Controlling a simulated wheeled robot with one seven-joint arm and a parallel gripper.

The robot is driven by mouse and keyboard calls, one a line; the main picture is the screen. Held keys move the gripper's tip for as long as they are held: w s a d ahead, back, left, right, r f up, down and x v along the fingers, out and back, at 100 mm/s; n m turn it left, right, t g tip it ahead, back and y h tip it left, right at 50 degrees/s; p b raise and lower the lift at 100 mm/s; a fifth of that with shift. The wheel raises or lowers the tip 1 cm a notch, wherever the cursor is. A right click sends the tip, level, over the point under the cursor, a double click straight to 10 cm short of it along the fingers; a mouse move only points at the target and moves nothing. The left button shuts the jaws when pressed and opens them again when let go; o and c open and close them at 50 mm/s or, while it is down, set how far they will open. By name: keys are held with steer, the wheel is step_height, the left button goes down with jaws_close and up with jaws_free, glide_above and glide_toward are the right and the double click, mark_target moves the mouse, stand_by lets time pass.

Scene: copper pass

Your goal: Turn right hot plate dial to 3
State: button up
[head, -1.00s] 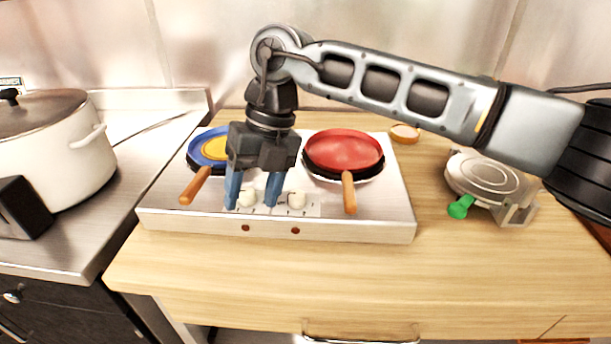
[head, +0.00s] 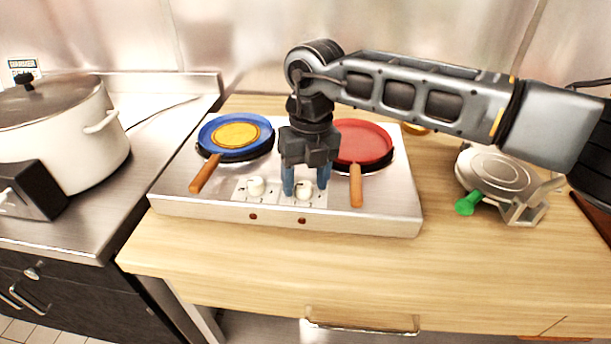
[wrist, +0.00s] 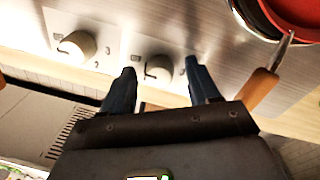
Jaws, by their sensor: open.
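The double hot plate (head: 385,214) is a silver slab on the wooden counter. Its right dial (head: 304,191), a cream knob, sits on the front panel; it also shows in the wrist view (wrist: 159,67). The left dial (head: 256,186) is beside it and also shows in the wrist view (wrist: 76,47). My gripper (head: 306,191) is open, pointing down over the right dial. In the wrist view the blue fingertips (wrist: 160,72) stand to either side of the right dial, with gaps visible. The number the dial points at is too small to read.
A blue pan with a yellow disc (head: 236,134) sits on the left burner and a red pan (head: 364,143) on the right. The red pan's handle (head: 356,188) is close right of my gripper. A waffle-iron-like appliance (head: 497,172) stands right; a white pot (head: 60,135) stands left.

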steer(key=c, duration=1)
steer(key=shift+c, duration=0.2)
